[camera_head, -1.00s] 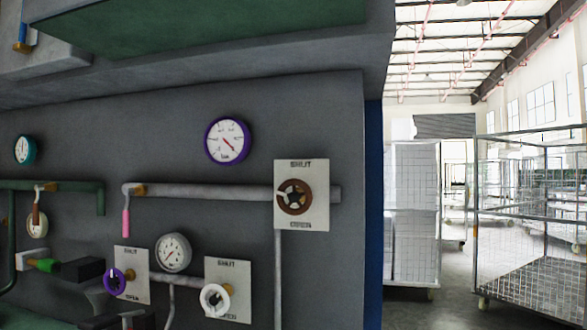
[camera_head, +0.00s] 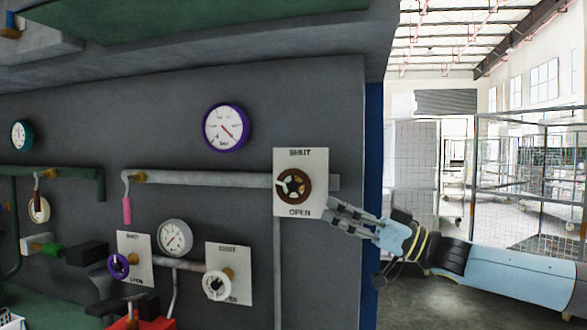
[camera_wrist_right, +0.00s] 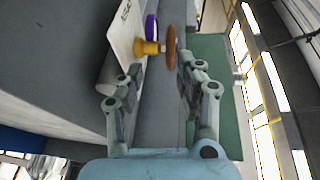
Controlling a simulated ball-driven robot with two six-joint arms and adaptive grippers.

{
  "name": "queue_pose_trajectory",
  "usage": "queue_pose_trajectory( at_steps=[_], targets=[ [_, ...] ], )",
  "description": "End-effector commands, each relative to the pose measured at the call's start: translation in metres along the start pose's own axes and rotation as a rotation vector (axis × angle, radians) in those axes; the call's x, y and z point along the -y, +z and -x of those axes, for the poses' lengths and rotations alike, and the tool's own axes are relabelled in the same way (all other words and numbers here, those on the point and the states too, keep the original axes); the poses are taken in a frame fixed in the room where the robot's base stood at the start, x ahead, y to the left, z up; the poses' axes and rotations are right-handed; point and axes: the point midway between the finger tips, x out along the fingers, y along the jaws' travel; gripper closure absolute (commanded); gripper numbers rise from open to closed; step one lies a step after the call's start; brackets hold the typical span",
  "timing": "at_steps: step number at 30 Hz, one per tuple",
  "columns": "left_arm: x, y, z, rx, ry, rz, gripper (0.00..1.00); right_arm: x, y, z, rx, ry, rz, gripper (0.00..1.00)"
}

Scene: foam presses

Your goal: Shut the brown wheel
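The brown wheel (camera_head: 294,186) sits on a white plate (camera_head: 313,160) marked SHUT at the top and OPEN at the bottom, on the grey wall. In the right wrist view the wheel (camera_wrist_right: 171,47) shows edge-on on a yellow stem (camera_wrist_right: 148,47), beyond the fingertips. My right gripper (camera_head: 328,212) comes in from the right, its fingertips at the plate's lower right edge in the head view. In the wrist view the right gripper (camera_wrist_right: 160,78) is open, with a gap between its fingers and nothing held. My left gripper is not in view.
A white wheel (camera_head: 216,286) and a purple wheel (camera_head: 118,266) sit on plates lower left. A purple-rimmed gauge (camera_head: 226,127) is above the pipe (camera_head: 200,179). A pink lever (camera_head: 127,210) hangs at the pipe's left. Wire cages (camera_head: 520,150) stand at right.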

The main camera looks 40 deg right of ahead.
Motion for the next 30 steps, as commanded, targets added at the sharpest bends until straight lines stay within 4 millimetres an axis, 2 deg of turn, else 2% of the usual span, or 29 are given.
queue_pose_trajectory(
  at_steps=[1,3,6,8,15,21,25,30],
  targets=[
    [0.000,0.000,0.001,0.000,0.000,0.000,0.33,0.000,-0.014,-0.001,-0.016,-0.044,-0.001,0.63],
    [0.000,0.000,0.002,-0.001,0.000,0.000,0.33,0.003,-0.025,-0.001,-0.032,-0.087,-0.009,0.63],
    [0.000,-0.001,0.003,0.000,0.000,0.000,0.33,0.005,-0.032,-0.007,-0.043,-0.114,-0.014,0.63],
    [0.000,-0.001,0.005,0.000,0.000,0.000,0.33,0.007,-0.033,-0.015,-0.046,-0.116,-0.016,0.63],
    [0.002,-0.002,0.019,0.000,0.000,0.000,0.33,0.012,-0.037,-0.062,-0.050,-0.113,-0.017,0.63],
    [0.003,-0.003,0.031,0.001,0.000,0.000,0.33,0.016,-0.037,-0.095,-0.046,-0.112,-0.017,0.63],
    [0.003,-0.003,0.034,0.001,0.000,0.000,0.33,0.017,-0.036,-0.105,-0.043,-0.112,-0.016,0.63],
    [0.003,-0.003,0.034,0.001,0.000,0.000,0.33,0.018,-0.034,-0.108,-0.041,-0.112,-0.016,0.63]
  ],
)
